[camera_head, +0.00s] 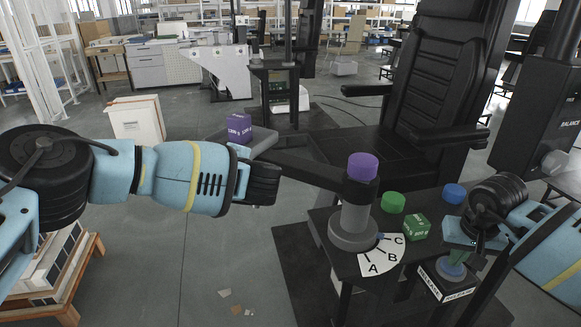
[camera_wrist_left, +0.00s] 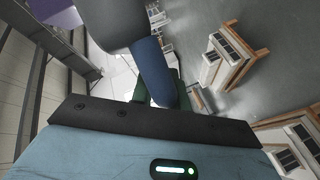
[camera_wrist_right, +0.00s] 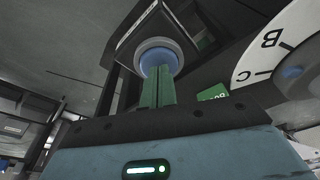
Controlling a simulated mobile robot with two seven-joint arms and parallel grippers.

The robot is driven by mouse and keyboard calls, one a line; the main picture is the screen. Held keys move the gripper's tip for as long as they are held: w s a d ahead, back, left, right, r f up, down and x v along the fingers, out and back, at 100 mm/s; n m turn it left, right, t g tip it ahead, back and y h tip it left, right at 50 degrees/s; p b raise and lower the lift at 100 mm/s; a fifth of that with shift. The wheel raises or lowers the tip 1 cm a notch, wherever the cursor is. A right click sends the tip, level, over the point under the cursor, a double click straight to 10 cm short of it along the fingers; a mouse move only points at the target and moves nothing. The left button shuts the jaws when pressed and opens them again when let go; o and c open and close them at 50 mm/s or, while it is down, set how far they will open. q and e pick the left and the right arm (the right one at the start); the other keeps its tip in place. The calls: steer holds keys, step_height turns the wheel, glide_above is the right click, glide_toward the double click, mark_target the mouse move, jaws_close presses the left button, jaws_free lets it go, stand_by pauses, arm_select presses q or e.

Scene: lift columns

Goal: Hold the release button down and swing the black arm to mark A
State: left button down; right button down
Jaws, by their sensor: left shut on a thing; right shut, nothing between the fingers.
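The black arm (camera_head: 315,172) runs left from a grey post with a purple cap (camera_head: 363,166) to a grey tray bearing a purple block (camera_head: 239,126). My left gripper (camera_head: 240,152) is shut on a blue handle (camera_wrist_left: 153,72) below the tray; in the head view its fingers are mostly hidden. The lettered dial (camera_head: 380,259) shows A, B and C, with a small blue pointer (camera_head: 380,237) near C. My right gripper (camera_wrist_right: 158,88) is shut and empty, its green fingertips at the blue release button (camera_wrist_right: 158,62), seemingly touching; how far it is pressed I cannot tell.
A green block (camera_head: 415,227), a green disc (camera_head: 392,202) and a blue disc (camera_head: 455,193) are on the black table right of the post. A black chair (camera_head: 435,85) stands behind. Open floor lies to the left of the table.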

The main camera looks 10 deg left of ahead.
mark_target(247, 142)
arm_select(q)
steer(key=w+m+t+h, duration=0.1)
steer(key=w, duration=0.2)
steer(key=w+d+m+t+h, duration=0.1)
steer(key=w, duration=0.3)
steer(key=w+d+m+t+h, duration=0.1)
steer(key=w+m+h, duration=0.1)
steer(key=w, duration=0.2)
steer(key=shift+w+d+f+t, duration=0.1)
steer(key=shift+w+d+t, duration=0.1)
steer(key=shift+d+t, duration=0.1)
steer(key=shift+w+d+m+t+h, duration=0.15)
steer(key=shift+w+d+m+h, duration=0.15)
steer(key=shift+w, duration=0.25)
steer(key=shift+w+d+m+t+h, duration=0.2)
steer(key=shift+w+h, duration=0.1)
steer(key=shift+w, duration=0.2)
steer(key=c, duration=1.4)
jaws_free()
steer(key=shift+a, duration=0.1)
steer(key=shift+c, duration=0.2)
steer(key=shift+o, duration=0.4)
steer(key=shift+a, duration=0.1)
steer(key=v, duration=1.2)
